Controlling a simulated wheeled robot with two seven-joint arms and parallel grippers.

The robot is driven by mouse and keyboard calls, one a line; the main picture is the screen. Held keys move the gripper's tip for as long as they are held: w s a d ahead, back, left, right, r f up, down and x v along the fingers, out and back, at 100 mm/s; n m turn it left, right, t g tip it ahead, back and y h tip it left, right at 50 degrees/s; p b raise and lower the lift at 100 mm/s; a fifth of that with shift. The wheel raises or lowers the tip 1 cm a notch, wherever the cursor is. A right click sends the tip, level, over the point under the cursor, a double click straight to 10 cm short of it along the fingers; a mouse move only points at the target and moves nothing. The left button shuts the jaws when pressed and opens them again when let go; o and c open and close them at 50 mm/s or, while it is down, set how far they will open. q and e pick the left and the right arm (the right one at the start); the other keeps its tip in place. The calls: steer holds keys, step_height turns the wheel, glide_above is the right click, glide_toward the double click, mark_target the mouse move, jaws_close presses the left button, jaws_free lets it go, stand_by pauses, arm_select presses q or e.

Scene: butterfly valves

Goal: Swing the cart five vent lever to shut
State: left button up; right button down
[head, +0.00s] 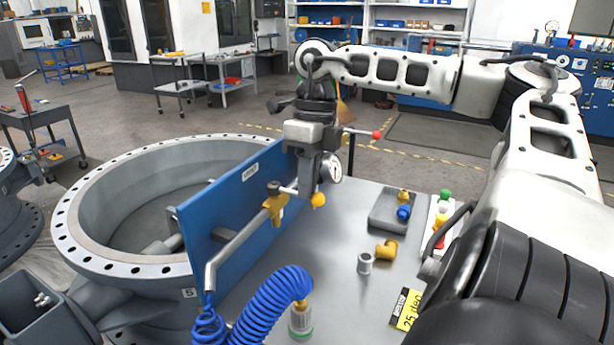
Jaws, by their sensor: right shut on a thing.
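The big round valve body with a bolted flange (82,249) and a "5" label stands at the left. A grey pipe (233,246) in front of its blue plate runs up to a small brass vent valve (275,207). From its dark hub (273,188) a thin lever (289,191) points right, at an angle across the pipe, and ends in a yellow ball knob (318,200). My right gripper (308,186) comes down from above, shut on this lever just short of the knob. Its fingers hide part of the lever. My left gripper is out of view.
A round gauge (332,168) sits close behind the gripper, and a red-knobbed lever (376,135) sticks out farther back. A blue coiled hose (268,301) is in front. The grey cart top (330,290) holds fittings and a tray (381,221) at right.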

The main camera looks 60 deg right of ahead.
steer(key=c, duration=1.5)
jaws_free()
steer(key=shift+s, duration=0.15)
steer(key=shift+r, duration=0.1)
steer(key=d+r+p, duration=0.1)
steer(key=d+r, duration=0.2)
steer(key=r, duration=1.2)
steer(key=shift+w+r, duration=0.25)
steer(key=shift+w, duration=0.05)
